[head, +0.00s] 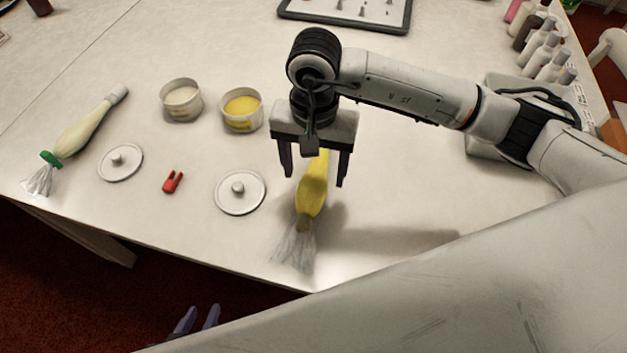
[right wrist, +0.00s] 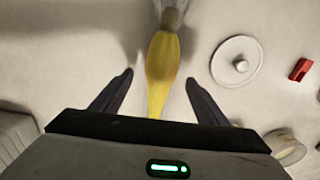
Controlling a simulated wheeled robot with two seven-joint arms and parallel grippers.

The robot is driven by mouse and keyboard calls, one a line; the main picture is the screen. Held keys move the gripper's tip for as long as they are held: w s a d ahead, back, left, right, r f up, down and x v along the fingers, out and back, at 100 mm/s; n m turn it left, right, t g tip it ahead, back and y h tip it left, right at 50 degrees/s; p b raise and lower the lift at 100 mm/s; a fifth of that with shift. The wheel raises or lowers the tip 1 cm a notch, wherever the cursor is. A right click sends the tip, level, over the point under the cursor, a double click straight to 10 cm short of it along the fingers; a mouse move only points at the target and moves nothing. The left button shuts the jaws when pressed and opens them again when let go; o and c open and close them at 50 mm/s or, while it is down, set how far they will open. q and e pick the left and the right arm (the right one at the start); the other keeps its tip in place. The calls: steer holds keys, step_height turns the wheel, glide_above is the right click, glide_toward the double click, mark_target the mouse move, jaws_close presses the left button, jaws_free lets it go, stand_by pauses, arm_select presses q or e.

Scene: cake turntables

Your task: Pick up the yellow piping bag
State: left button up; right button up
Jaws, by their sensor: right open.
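The yellow piping bag (head: 312,188) lies on the white table near its front edge, its clear crumpled end towards the edge. My right gripper (head: 315,180) is open above the bag, its fingers on either side. In the right wrist view the yellow bag (right wrist: 162,70) runs between the two open fingers (right wrist: 158,85), with clear gaps on both sides. The bag's far end is hidden under the gripper. My left gripper (head: 197,318) shows only its fingertips, apart, below the table's front edge; it is empty.
A white lid (head: 240,207) lies just left of the bag, and a red clip (head: 173,182) further left. Tubs of yellow (head: 242,107) and cream (head: 181,97) stand behind. A cream piping bag (head: 85,132) lies far left. Several bottles (head: 540,50) stand back right.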

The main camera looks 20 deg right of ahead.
mark_target(314, 178)
steer(key=shift+f, duration=1.5)
steer(key=shift+a, duration=0.1)
steer(key=c, duration=0.7)
steer(key=shift+r, duration=0.1)
steer(key=shift+c, duration=0.2)
step_height(314, 178, up, 9)
steer(key=shift+w+f+b, duration=0.1)
steer(key=shift+f+b, duration=0.05)
steer(key=shift+b, duration=0.2)
steer(key=shift+r, duration=0.65)
steer(key=shift+f, duration=0.1)
